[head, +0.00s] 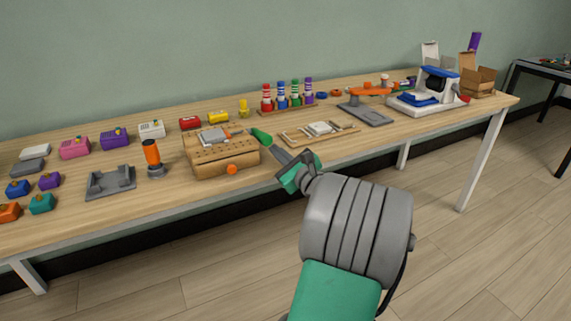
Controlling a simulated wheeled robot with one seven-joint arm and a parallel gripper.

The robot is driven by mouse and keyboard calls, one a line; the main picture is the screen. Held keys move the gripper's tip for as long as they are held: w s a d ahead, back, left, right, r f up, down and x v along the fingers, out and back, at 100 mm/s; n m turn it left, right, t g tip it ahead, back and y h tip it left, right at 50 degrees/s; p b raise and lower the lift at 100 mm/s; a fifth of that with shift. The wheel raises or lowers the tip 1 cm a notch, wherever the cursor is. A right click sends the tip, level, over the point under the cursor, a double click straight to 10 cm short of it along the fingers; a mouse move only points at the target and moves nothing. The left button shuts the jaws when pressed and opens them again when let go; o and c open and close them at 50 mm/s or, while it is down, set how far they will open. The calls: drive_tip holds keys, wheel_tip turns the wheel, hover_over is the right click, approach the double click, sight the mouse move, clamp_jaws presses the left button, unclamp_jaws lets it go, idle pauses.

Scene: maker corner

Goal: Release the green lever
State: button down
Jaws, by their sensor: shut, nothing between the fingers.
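The green lever (260,135) sticks up at the right side of the brown wooden box (222,163), its green end slanting up to the left. The box has an orange round knob (232,169) low on its front and a grey piece on top. My gripper (276,149) is shut and empty, at the right end of the box, with its tips close to the lever's lower end. I cannot tell whether the tips touch the lever. The lever's base is hidden behind my gripper.
A wooden tray (345,136) lies right of my gripper. Coloured bottles (281,95) stand behind. A blue and white machine (437,88) stands far right.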

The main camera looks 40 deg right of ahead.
drive_tip(key=shift+w, duration=0.35)
drive_tip(key=shift+r, duration=0.15)
